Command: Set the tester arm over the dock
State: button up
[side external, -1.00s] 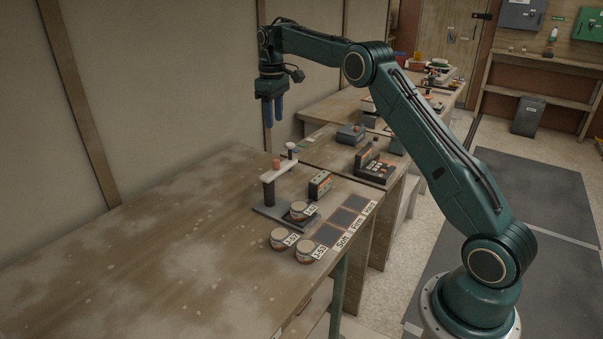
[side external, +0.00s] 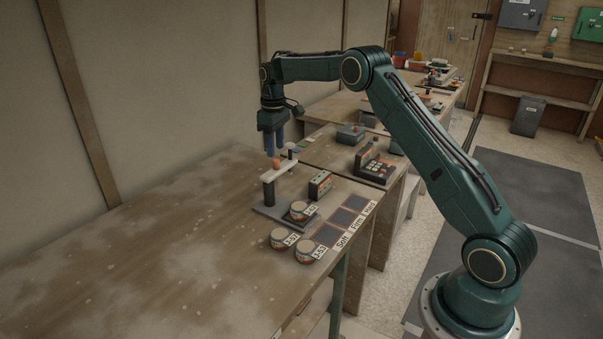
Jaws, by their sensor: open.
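The tester stands on the wood bench with a grey base plate (side external: 262,213), a dark upright post (side external: 269,192) and a white arm (side external: 283,170). An orange knob (side external: 276,163) rises from the arm. The arm reaches from the post toward the back right, not over the small labelled pot (side external: 299,209) at the base plate's front right. I take the spot under that pot for the dock; the pot hides it. My gripper (side external: 275,154) is open and points down, its blue fingertips close above or at the knob; I cannot tell if they touch it.
Two more labelled pots (side external: 279,238) (side external: 307,250) stand in front of the base plate. A small meter box (side external: 320,184) is right of the tester. Dark squares labelled Soft, Firm and Hard (side external: 342,219) line the bench's right edge. The bench's left side is clear.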

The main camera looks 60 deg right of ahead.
aim_at(276, 160)
jog(key=shift+f, duration=2.5)
grip_shut()
